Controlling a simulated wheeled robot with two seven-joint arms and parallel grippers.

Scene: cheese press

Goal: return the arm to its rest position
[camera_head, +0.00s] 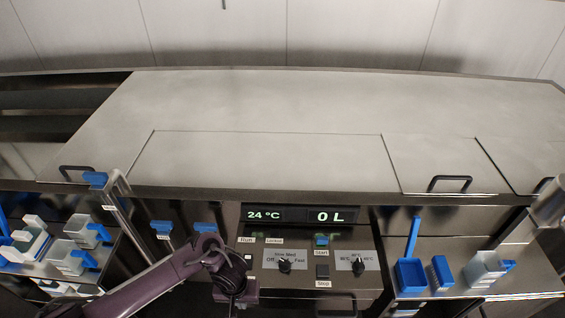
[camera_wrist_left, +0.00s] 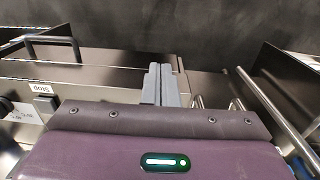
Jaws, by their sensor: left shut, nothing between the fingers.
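My left arm comes in from the lower left in the head view, with my left gripper (camera_head: 236,294) low in front of the control panel (camera_head: 310,268). In the left wrist view my left gripper (camera_wrist_left: 160,84) has its two grey fingers together, with nothing between them. The fingers point towards a dark surface, and no object touches them. My right gripper is in neither view.
A steel vat with closed lids (camera_head: 265,160) fills the middle. Its display (camera_head: 306,215) reads 24 °C and 0 L. At right a blue container (camera_head: 411,275) and a clear jug (camera_head: 484,270) stand on a shelf. Several tubs and blue tools sit at left.

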